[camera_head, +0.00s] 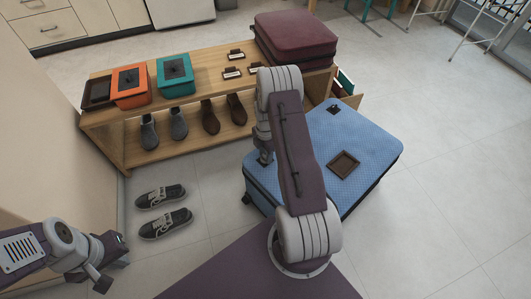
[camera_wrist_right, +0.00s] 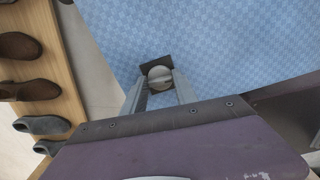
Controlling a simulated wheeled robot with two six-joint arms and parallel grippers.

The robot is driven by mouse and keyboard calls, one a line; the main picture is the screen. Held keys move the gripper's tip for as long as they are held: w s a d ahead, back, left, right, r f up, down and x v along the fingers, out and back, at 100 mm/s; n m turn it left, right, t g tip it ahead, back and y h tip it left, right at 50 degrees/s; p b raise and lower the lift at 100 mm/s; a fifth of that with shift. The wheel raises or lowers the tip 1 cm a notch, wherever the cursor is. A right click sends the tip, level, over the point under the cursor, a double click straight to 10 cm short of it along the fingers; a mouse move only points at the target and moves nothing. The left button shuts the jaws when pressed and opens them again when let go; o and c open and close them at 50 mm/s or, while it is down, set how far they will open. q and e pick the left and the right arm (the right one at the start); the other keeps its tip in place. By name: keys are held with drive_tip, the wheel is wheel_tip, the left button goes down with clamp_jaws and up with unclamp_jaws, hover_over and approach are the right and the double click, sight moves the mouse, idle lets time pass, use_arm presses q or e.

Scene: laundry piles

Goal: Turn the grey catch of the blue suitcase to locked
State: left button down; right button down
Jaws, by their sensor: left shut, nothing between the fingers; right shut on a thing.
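The blue suitcase (camera_head: 356,146) lies flat on the floor in front of the bench, partly hidden behind my right arm. Its grey catch (camera_wrist_right: 160,75), a round knob on a dark plate, shows in the right wrist view on the blue patterned face. My right gripper (camera_wrist_right: 160,86) is shut on the catch, one finger on each side. In the head view my right gripper (camera_head: 265,157) is at the suitcase's left edge, and the catch is hard to make out there. My left gripper (camera_head: 106,260) is shut and empty at the lower left, far from the suitcase.
A wooden bench (camera_head: 212,77) carries an orange box (camera_head: 130,84), a teal box (camera_head: 175,75) and a dark red suitcase (camera_head: 295,38), with shoes on its lower shelf. Sneakers (camera_head: 165,223) lie on the floor between my arms. The floor to the right is clear.

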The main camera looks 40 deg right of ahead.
drive_tip(key=m+p, duration=0.2)
drive_tip(key=m, duration=0.1)
drive_tip(key=shift+r+m+p, duration=0.2)
drive_tip(key=shift+m+p, duration=0.1)
drive_tip(key=shift+p, duration=0.1)
drive_tip(key=m+p, duration=0.2)
drive_tip(key=m, duration=0.2)
drive_tip(key=shift+f, duration=0.1)
drive_tip(key=m+p, duration=0.2)
drive_tip(key=m, duration=0.2)
drive_tip(key=shift+a+m, duration=0.1)
drive_tip(key=shift+m, duration=0.3)
drive_tip(key=shift+f+m+p, duration=0.1)
drive_tip(key=shift+m+p, duration=0.4)
drive_tip(key=shift+m, duration=1.8)
drive_tip(key=c, duration=1)
unclamp_jaws()
drive_tip(key=shift+o, duration=0.2)
